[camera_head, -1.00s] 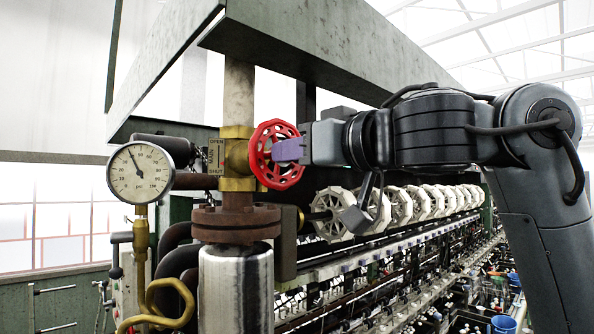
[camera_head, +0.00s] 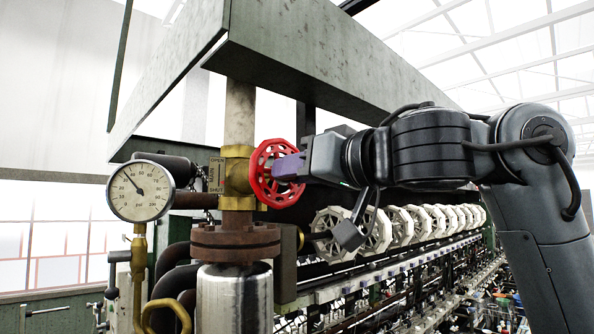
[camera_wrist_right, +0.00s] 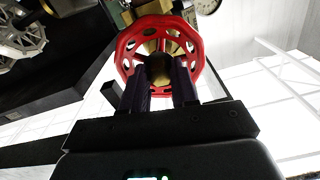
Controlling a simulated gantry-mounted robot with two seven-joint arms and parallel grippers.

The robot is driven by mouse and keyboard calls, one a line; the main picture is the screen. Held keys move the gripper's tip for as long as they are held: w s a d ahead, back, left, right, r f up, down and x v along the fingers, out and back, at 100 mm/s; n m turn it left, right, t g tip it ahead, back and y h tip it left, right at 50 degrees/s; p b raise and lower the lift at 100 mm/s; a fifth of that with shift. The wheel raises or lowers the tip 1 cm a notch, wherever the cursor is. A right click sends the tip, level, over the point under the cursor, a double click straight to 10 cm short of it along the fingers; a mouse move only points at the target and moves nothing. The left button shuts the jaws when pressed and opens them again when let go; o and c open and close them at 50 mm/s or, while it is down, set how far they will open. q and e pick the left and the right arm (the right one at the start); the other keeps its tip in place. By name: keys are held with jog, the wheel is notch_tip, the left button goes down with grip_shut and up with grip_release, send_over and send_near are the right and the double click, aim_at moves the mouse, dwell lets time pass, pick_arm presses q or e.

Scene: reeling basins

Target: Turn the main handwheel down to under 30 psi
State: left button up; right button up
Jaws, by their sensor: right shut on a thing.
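The red main handwheel (camera_head: 262,170) is mounted on the brass valve body (camera_head: 238,175), beside a small OPEN/MAIN/SHUT plate (camera_head: 216,174). My right gripper (camera_head: 288,166) reaches it from the right and is shut on it. In the right wrist view, the two dark fingers (camera_wrist_right: 160,80) sit across the middle of the red wheel (camera_wrist_right: 123,50), partly hiding its hub. The round white psi gauge (camera_head: 141,188) is left of the valve. Its needle points up and left, roughly near 40; the numerals are small. My left gripper is out of view.
A rusty flange (camera_head: 235,241) and a silver cylinder (camera_head: 235,300) stand below the valve. A green-grey beam (camera_head: 320,60) overhangs the wheel. A row of white reel wheels (camera_head: 375,232) runs back behind my right gripper.

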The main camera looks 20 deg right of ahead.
grip_shut()
jog(key=m+b, duration=0.4)
jog(key=m, duration=0.3)
jog(key=shift+b, duration=0.3)
jog(key=o, duration=0.7)
grip_release()
jog(key=b+v, duration=0.5)
jog(key=v, duration=0.2)
jog(key=shift+b, duration=0.3)
